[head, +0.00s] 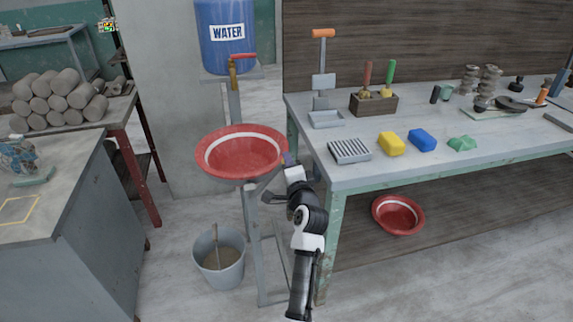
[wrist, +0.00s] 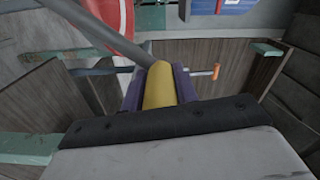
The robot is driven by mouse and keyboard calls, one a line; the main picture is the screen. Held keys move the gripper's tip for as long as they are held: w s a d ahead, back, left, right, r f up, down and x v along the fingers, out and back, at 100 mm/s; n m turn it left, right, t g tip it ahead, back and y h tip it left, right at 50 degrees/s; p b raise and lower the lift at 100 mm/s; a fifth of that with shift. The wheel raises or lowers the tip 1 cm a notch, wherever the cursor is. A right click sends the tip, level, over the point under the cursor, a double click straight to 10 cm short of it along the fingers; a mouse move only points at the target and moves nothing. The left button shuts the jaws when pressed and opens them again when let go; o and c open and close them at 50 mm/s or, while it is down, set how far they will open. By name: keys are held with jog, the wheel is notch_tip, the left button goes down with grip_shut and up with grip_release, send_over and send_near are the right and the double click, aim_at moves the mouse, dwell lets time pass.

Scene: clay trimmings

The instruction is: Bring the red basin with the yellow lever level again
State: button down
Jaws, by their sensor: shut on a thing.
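The red basin (head: 243,168) with a white band sits on a grey metal stand (head: 252,235) below a brass tap. Its open top faces up and somewhat toward the head camera; I cannot tell its exact tilt. My gripper (head: 286,160) is at the basin's right side. In the wrist view, my gripper (wrist: 158,88) has its purple fingers shut on the yellow lever (wrist: 159,86), at the end of a grey bar (wrist: 88,28). The basin's red and white side (wrist: 110,18) shows at the top left there. In the head view the lever is hidden by my gripper.
The workbench (head: 350,178) stands close to the right, with a ribbed grey block (head: 349,150), a yellow sponge (head: 391,143) and a blue one (head: 423,139). A bucket (head: 219,260) is under the basin. Another red basin (head: 397,215) is under the bench. A water tank (head: 226,50) stands behind.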

jog(key=shift+a, duration=0.1)
jog(key=c, duration=1.1)
grip_release()
jog(key=b+v, duration=0.3)
jog(key=v, duration=1.1)
jog(key=shift+w, duration=0.1)
jog(key=shift+r, duration=0.1)
